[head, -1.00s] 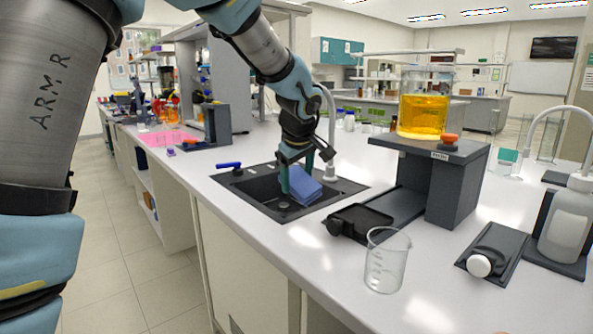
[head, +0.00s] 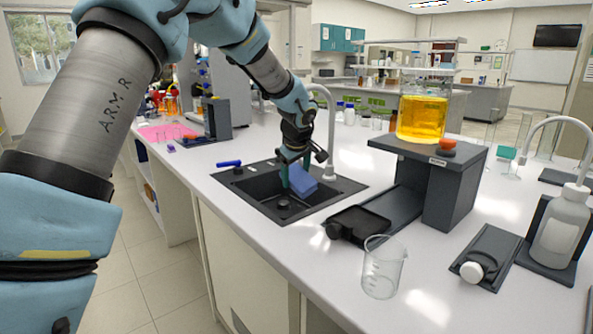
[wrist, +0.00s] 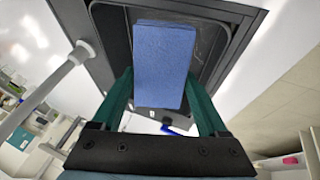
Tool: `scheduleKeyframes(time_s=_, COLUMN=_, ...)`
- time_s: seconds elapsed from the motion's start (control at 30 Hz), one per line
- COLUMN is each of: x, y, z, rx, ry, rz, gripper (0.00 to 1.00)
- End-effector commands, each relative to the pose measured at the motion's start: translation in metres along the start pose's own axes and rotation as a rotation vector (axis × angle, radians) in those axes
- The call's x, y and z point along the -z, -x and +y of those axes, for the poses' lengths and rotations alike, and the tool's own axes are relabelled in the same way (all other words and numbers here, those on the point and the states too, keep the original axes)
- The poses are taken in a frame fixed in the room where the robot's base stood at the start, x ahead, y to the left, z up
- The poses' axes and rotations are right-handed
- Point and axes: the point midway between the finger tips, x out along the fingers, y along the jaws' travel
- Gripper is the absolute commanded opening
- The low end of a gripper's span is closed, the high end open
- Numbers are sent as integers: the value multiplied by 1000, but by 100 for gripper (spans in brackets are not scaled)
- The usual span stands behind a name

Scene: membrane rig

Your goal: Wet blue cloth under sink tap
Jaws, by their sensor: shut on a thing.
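The blue cloth (head: 301,181) is a folded block held over the black sink basin (head: 262,206). My gripper (head: 294,172) is shut on it, and the wrist view shows the cloth (wrist: 163,65) between its two green fingers (wrist: 160,95). The pale curved sink tap (head: 331,125) rises at the sink's back right corner, and the cloth is close to it on its left. The tap also shows in the wrist view (wrist: 50,80). A blue handle (head: 229,164) sits at the sink's left rim. I cannot see any water running.
A beaker of orange liquid (head: 421,118) stands on a dark raised stand right of the sink. An empty glass beaker (head: 382,268) is near the front edge. A white bottle (head: 562,232) is at the right.

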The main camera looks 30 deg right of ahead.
Motion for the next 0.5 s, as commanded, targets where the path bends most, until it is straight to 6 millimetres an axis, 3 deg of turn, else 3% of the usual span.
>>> scheduleKeyframes(time_s=0.5, x=29, y=-31, z=23, rx=0, ry=1, rz=0, gripper=32)
